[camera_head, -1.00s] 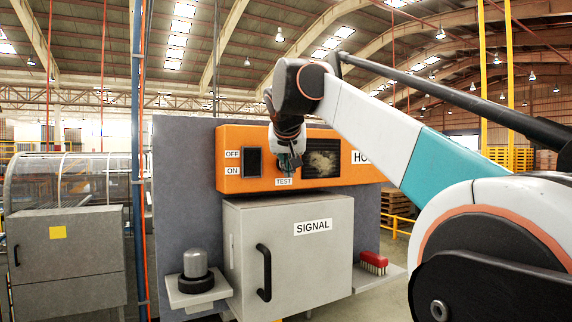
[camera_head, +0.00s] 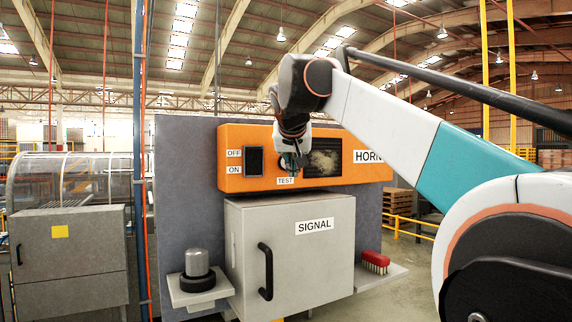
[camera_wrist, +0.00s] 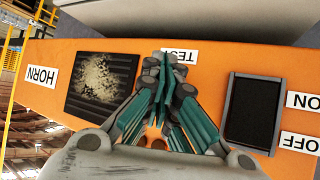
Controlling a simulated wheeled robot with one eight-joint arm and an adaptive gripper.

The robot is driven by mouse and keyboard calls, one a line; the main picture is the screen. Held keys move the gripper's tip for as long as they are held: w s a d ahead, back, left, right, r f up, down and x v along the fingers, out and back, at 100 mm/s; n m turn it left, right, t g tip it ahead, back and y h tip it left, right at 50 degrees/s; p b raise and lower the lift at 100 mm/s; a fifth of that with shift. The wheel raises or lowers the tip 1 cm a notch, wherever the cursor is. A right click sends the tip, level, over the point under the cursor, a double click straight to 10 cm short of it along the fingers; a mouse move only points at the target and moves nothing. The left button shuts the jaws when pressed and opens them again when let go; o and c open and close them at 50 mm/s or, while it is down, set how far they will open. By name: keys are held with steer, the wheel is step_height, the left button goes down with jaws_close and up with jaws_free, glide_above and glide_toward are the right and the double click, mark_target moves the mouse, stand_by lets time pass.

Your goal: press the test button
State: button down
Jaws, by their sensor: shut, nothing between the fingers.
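The orange panel (camera_head: 350,184) runs across the top of the grey stand. Its TEST label (camera_head: 285,181) sits just below my gripper (camera_head: 291,167). The test button above that label is mostly hidden behind my gripper; only a pale edge shows beside it, so I cannot tell whether they touch. In the wrist view my gripper (camera_wrist: 166,62) is shut and empty, its fingertips over the panel beside the partly covered TEST label (camera_wrist: 187,57). The button is hidden there too.
A black OFF/ON switch (camera_head: 255,161) is left of my gripper, and a dark HORN grille (camera_head: 326,158) is right. Below are a SIGNAL cabinet (camera_head: 310,265) with a black handle, a grey-capped lamp (camera_head: 197,268) on a shelf, and a red brush (camera_head: 375,262).

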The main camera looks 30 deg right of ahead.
steer(key=s, duration=0.5)
steer(key=shift+b, duration=0.35)
stand_by(0.7)
